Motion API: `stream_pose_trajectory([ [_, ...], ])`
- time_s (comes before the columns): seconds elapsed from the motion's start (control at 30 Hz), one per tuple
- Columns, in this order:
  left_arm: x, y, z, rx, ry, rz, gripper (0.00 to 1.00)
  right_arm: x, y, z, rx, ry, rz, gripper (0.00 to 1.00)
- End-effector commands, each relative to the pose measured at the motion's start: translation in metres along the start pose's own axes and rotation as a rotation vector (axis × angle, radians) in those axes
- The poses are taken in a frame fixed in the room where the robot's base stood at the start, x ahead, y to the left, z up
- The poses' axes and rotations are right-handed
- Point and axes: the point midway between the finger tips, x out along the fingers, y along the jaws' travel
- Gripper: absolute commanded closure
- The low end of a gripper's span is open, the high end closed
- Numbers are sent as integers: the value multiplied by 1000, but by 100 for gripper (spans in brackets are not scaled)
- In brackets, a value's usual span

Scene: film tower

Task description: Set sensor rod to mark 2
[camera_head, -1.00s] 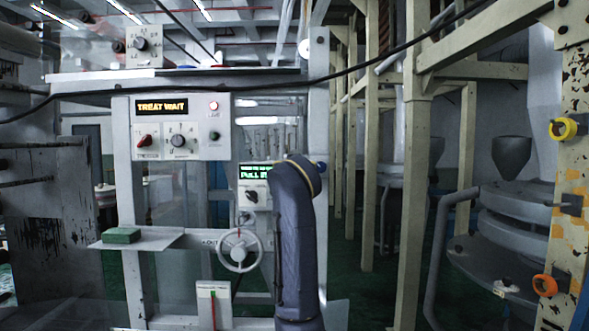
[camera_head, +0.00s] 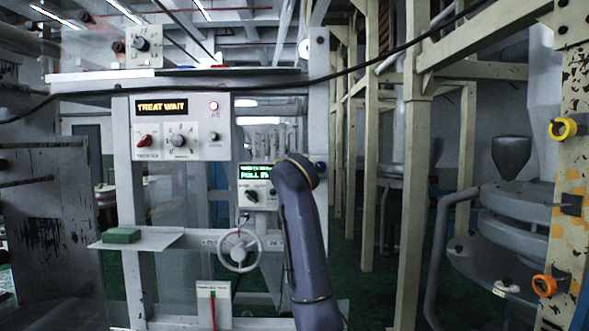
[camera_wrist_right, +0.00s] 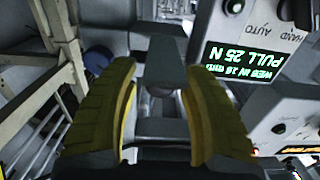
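I cannot single out the sensor rod or a mark 2 with certainty. A dark blue round knob (camera_head: 320,167) sits on the right post of the machine frame, just right of my right arm's bend; a blue round part (camera_wrist_right: 98,60) also shows in the right wrist view, partly behind the left finger. My right gripper (camera_wrist_right: 160,80) has its two yellow-padded fingers apart. A grey bar (camera_wrist_right: 158,60) shows between and beyond them; I cannot tell whether they touch it. My right arm hides its gripper in the head view. My left gripper is out of view.
A panel (camera_head: 182,122) reads "TREAT WAIT". A small control box (camera_head: 257,186) beside my right arm has a green display (camera_wrist_right: 243,62) reading "PULL 25 N" upside down. A handwheel (camera_head: 239,250) and a shelf with a green block (camera_head: 122,235) lie left. Beige posts (camera_head: 372,130) stand right.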

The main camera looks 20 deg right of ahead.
Motion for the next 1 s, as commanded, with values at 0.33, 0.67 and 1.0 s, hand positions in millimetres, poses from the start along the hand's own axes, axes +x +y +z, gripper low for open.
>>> stream_pose_trajectory([
  [0.33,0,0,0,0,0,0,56,0,0,0,0,0,0,95],
  [0.67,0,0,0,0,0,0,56,0,0,-1,1,2,0,100],
  [1.0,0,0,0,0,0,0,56,-26,-2,-4,6,8,-4,100],
])
